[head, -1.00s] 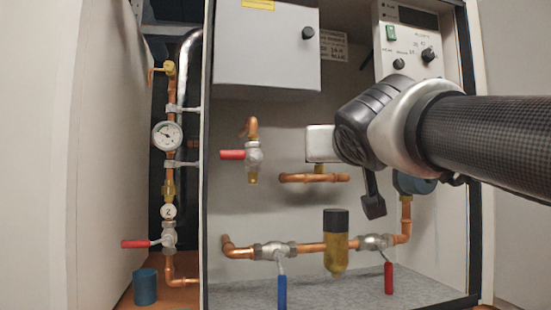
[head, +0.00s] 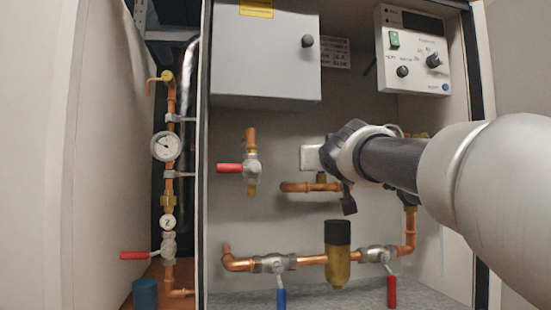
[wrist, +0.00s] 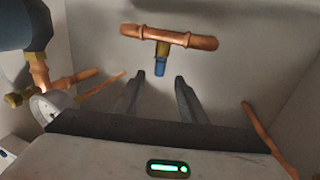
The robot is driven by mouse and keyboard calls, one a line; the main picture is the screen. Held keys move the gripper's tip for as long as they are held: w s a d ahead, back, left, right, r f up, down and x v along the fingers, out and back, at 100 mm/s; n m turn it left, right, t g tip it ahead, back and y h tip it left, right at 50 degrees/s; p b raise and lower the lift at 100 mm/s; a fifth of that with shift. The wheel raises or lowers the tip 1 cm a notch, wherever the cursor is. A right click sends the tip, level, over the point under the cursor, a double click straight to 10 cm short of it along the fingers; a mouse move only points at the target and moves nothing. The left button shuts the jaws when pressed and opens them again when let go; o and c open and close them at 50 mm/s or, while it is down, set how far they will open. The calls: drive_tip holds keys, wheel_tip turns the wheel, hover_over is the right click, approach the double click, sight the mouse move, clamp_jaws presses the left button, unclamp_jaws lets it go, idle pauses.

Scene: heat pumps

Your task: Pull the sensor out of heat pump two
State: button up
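A short copper pipe (head: 300,187) with a brass fitting (head: 321,177) sits on the cabinet's back wall. In the wrist view the pipe (wrist: 170,37) lies across the top, with the brass fitting (wrist: 163,49) and a small blue piece (wrist: 159,68), which looks like the sensor, at the fitting's end. My gripper (wrist: 160,84) is open; its two dark fingers stand apart, just short of the blue piece and roughly centred on it. In the head view my gripper's pale body (head: 311,158) is just above the pipe; its fingers and the blue piece are hidden there.
Below runs a copper line with a blue-handled valve (head: 280,297), a brass filter with black cap (head: 338,250) and a red-handled valve (head: 391,290). Another red-handled valve (head: 231,168) is to the left. A grey box (head: 265,60) and control panel (head: 415,55) are above.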

drive_tip(key=shift+w+d+p, duration=0.2)
drive_tip(key=shift+w+p, duration=0.55)
drive_tip(key=shift+w, duration=1.85)
clamp_jaws()
drive_tip(key=shift+r, duration=0.1)
wheel_tip(320, 180, up, 3)
drive_tip(key=p, duration=0.2)
drive_tip(key=shift+p, duration=0.35)
drive_tip(key=shift+s, duration=0.1)
drive_tip(key=s+d+b, duration=0.2)
drive_tip(key=s+d, duration=0.1)
drive_tip(key=s, duration=1.2)
drive_tip(key=shift+s, duration=0.3)
